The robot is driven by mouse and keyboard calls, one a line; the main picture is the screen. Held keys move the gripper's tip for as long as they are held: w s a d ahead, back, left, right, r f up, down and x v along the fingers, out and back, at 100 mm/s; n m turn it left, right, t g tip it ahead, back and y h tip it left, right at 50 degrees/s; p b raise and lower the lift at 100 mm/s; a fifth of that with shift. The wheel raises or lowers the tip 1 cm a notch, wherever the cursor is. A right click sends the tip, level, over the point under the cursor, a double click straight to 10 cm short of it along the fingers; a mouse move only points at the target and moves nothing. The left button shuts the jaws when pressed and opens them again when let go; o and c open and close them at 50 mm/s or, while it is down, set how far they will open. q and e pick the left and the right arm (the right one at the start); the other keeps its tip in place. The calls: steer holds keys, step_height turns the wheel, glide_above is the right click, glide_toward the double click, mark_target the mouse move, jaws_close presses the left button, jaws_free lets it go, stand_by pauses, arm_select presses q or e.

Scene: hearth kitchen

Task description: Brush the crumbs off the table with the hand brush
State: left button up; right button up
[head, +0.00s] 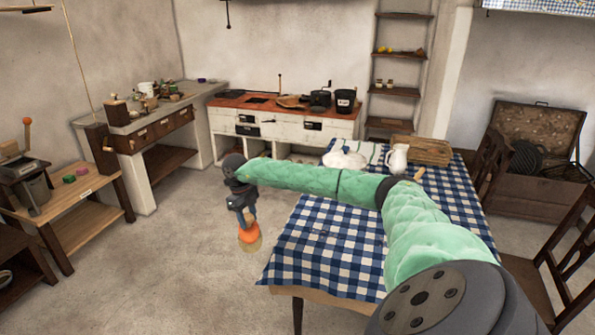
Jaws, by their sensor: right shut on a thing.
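My right gripper (246,218) is shut on an orange and tan thing (249,236), which looks like the hand brush. It hangs pointing down, left of the table's left edge, over the floor in the picture. The table (320,255) has a blue and white checked cloth. My green right arm crosses over the table and hides part of its middle and right. I cannot make out crumbs on the cloth; a faint small spot shows near the middle. My left gripper is not in view.
At the table's far end are a white pitcher (397,158), a white lumpy thing (344,159) and a wooden board (422,150). Wooden chairs (572,255) stand at the right. A stove (285,122) is against the back wall. The floor left of the table is clear.

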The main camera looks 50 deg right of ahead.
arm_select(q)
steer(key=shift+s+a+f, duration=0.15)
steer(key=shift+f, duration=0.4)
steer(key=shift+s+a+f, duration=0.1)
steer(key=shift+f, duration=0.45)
arm_select(e)
steer(key=s+d+m+y, duration=0.1)
steer(key=s+d+m, duration=0.2)
steer(key=d+m, duration=0.5)
steer(key=s+d+r+m+t+y, duration=0.1)
steer(key=s+d+m, duration=0.2)
steer(key=d+m, duration=0.5)
steer(key=d, duration=0.4)
